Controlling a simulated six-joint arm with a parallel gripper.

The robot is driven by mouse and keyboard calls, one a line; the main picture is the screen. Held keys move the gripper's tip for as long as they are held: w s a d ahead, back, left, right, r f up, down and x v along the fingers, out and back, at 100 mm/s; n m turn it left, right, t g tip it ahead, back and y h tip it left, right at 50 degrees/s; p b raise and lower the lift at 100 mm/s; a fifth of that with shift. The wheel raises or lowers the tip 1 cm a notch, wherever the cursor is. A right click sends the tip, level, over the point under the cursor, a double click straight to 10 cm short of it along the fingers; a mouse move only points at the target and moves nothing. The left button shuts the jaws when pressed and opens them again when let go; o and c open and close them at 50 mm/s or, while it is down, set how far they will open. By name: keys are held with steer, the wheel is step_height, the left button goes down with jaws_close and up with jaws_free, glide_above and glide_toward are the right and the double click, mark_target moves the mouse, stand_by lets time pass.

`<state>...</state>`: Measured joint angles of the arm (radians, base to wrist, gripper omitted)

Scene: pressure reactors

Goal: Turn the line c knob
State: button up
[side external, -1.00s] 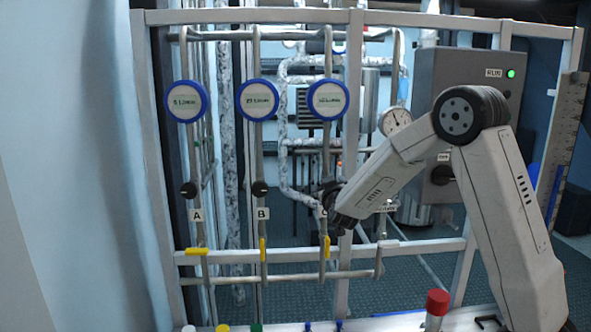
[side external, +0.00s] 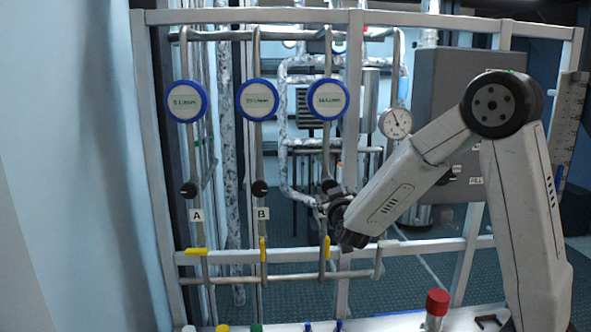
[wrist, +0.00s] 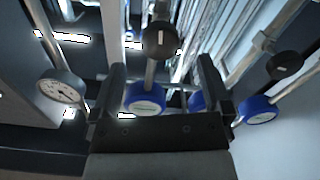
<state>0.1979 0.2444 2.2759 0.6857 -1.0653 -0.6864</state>
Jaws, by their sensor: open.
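The line c knob (side external: 329,185) is a dark round knob on the third pipe from the left. In the wrist view, a dark knob with a white pointer mark (wrist: 162,38) lies ahead, lined up between the fingers; it appears to be this knob. My gripper (side external: 328,202) is just below and in front of the line c knob in the side view. In the wrist view the gripper (wrist: 162,72) has its two fingers wide apart with nothing held. The line c label is hidden behind the gripper.
Knobs A (side external: 189,189) and B (side external: 260,188) are on pipes to the left. Blue-rimmed flow displays (side external: 328,100) hang above, and yellow-handled valves (side external: 327,247) sit below. A round dial gauge (side external: 396,123) and grey control box (side external: 468,75) stand right.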

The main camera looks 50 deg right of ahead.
mark_target(328, 184)
stand_by(0.3)
steer(key=m, duration=0.7)
steer(key=shift+r, duration=0.2)
steer(key=shift+x, duration=3.85)
steer(key=c, duration=1.3)
